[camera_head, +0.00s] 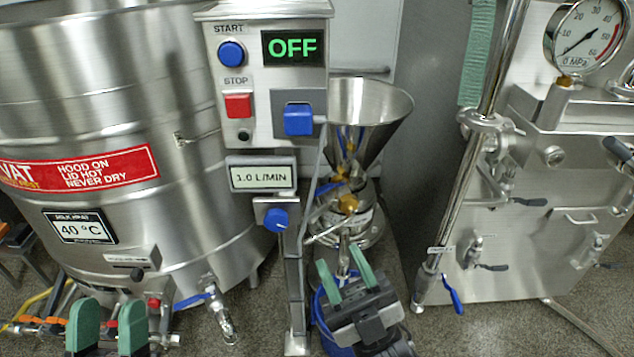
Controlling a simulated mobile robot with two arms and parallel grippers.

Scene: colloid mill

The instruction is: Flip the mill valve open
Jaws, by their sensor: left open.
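The colloid mill stands in the middle, with a steel hopper (372,105) on top and brass fittings (348,203) below it. A small blue lever (328,188) shows beside the mill body, partly hidden by the control post; I cannot tell its exact position. A thin spout (343,258) points down from the mill. My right gripper (346,277) is under the mill near this spout, with its green fingers apart; I see nothing clearly held between them. My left gripper (107,322) is at the bottom left in front of the vat, open and empty.
The control box (220,85) reads OFF; a 1.0 L/MIN display (262,177) and blue knob (276,218) sit below. A blue bucket (325,318) is partly behind my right gripper. The vat (190,180) fills the left; a pipe with blue handle (452,294) stands right.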

